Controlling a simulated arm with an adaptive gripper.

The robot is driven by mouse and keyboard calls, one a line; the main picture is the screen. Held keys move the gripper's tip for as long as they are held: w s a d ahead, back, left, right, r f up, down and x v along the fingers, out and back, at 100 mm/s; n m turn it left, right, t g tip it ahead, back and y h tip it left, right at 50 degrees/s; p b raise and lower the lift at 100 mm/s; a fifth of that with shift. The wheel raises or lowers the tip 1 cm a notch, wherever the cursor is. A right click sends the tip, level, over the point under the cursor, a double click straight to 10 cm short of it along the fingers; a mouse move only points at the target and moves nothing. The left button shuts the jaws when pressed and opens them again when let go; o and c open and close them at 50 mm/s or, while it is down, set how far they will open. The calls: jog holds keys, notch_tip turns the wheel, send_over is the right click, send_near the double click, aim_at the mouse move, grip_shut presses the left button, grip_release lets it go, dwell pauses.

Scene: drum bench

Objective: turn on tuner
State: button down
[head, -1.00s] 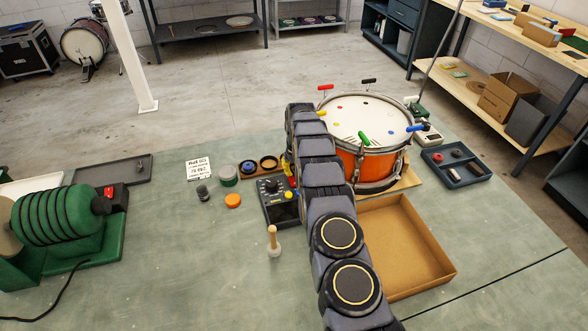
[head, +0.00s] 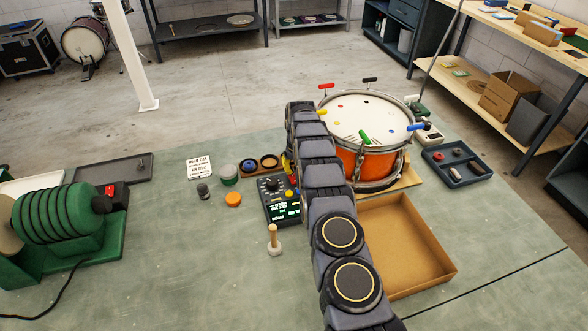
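The tuner is most likely the dark box (head: 282,206) with a black knob on top, in the middle of the bench. Its small screen (head: 287,212) is lit with green and white characters. A yellow button and a red part show at its right edge. My arm runs from the lower right up to the tuner's right side and the orange drum. My gripper is mostly hidden behind my arm, just right of the tuner; I cannot tell whether it touches the tuner or how its fingers stand.
The orange drum (head: 360,161) with coloured keys stands right of my arm. An empty cardboard tray (head: 432,237) lies in front of it. A wooden-handled mallet (head: 273,238), an orange puck (head: 233,199) and small jars are left of the tuner.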

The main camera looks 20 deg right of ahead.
aim_at(295, 176)
notch_tip(295, 176, up, 12)
jog(key=s, duration=0.2)
jog(key=s+a+r, duration=0.4)
jog(key=s+r, duration=0.4)
jog(key=r, duration=0.1)
jog(key=s+a+r+g, duration=0.1)
jog(key=s+a+r, duration=0.15)
jog(key=s, duration=0.35)
jog(key=s+a+r+g, duration=0.1)
jog(key=s+r, duration=0.3)
jog(key=s, duration=0.3)
jog(key=s+a+f+g, duration=0.1)
jog(key=s, duration=2.4)
jog(key=shift+s+a, duration=0.3)
jog(key=shift+s, duration=0.05)
